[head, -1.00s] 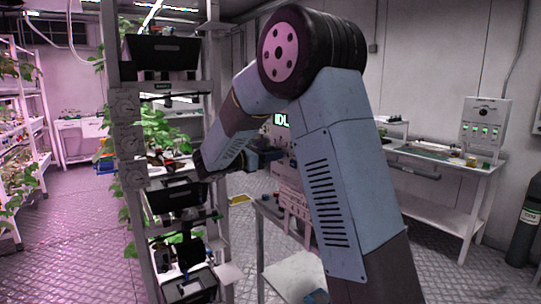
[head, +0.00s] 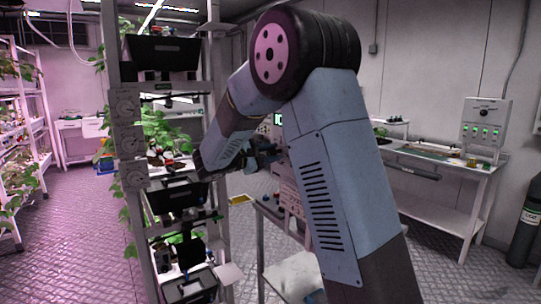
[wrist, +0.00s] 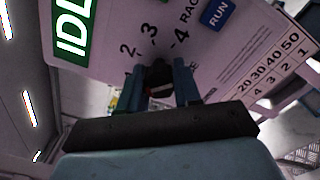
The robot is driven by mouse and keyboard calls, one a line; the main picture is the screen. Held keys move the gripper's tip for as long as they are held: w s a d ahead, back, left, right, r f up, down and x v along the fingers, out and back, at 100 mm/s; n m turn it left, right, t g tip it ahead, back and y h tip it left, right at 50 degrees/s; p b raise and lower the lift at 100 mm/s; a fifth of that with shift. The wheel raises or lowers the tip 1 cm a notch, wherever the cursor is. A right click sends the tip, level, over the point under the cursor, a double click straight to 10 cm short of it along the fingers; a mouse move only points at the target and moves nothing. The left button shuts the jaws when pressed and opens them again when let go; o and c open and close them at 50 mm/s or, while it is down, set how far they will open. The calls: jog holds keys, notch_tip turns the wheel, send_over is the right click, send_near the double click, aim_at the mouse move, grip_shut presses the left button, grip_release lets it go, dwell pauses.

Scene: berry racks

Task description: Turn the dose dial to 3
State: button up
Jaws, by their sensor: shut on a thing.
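The dose dial (wrist: 158,76) is a small dark knob on a pale control panel (wrist: 110,52) in the wrist view. The printed numbers 2, 3 and 4 lie in an arc just beyond it. My gripper (wrist: 161,72) is shut on the dial, with one finger on each side. The fingers and wrist hide much of the knob, and I cannot tell which number it points to. In the head view my gripper (head: 264,157) is at the panel (head: 286,168), partly behind my own arm, and the dial cannot be made out.
The panel also has a green display (wrist: 72,28) with cut-off letters, a blue RUN button (wrist: 216,14) and a printed number scale (wrist: 272,68). A plant rack (head: 127,165) stands close left of my arm. A white bench (head: 440,170) is at the right.

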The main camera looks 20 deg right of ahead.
jog(key=m, duration=0.5)
jog(key=shift+f, duration=0.1)
jog(key=m, duration=0.4)
jog(key=shift+m, duration=0.4)
jog(key=m, duration=0.4)
jog(key=shift+s+m, duration=0.1)
jog(key=shift+m, duration=0.2)
jog(key=m, duration=0.4)
jog(key=shift+m, duration=0.4)
jog(key=o, duration=1)
jog(key=shift+r, duration=0.2)
jog(key=shift+o, duration=0.2)
jog(key=v, duration=1.3)
jog(key=shift+a, duration=0.35)
